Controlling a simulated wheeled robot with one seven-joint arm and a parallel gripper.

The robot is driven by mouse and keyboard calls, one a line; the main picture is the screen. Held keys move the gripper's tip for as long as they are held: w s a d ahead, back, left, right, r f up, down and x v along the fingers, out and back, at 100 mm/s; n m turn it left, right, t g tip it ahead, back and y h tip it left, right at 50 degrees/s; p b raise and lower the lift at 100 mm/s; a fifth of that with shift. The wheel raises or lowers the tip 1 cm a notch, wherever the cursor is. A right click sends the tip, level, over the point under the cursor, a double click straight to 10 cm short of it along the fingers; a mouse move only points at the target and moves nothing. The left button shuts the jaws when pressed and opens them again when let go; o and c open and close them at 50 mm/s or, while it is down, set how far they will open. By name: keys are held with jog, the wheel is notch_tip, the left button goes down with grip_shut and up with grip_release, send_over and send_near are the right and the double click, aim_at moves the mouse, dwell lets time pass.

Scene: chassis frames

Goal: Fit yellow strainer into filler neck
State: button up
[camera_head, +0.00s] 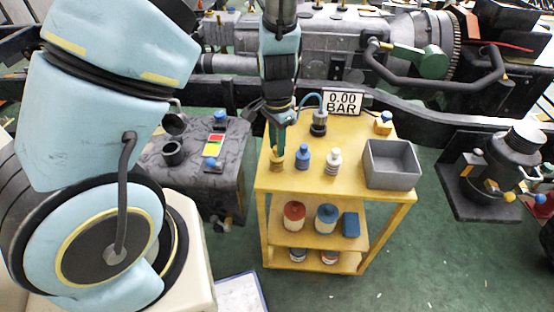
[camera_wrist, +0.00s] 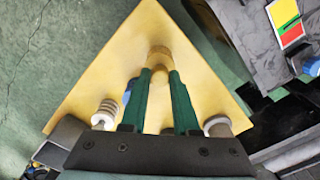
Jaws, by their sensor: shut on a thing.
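In the wrist view, the strainer (camera_wrist: 160,58) shows at the tips of the fingers (camera_wrist: 161,75), above the yellow surface. I cannot tell whether it touches the cart top. A dark round neck (camera_head: 173,151), which looks like the filler neck, stands upright on the dark grey tank (camera_head: 205,175) left of the cart. The strainer is apart from it.
A blue bottle (camera_head: 303,157) and a white ribbed piece (camera_head: 333,161) stand close right of my gripper. A grey bin (camera_head: 390,165) is on the cart's right (camera_head: 350,184). A pressure display (camera_head: 342,101) stands behind. Blue caps and a coloured label (camera_head: 213,145) are on the tank.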

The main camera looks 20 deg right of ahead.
grip_shut()
dwell(0.9)
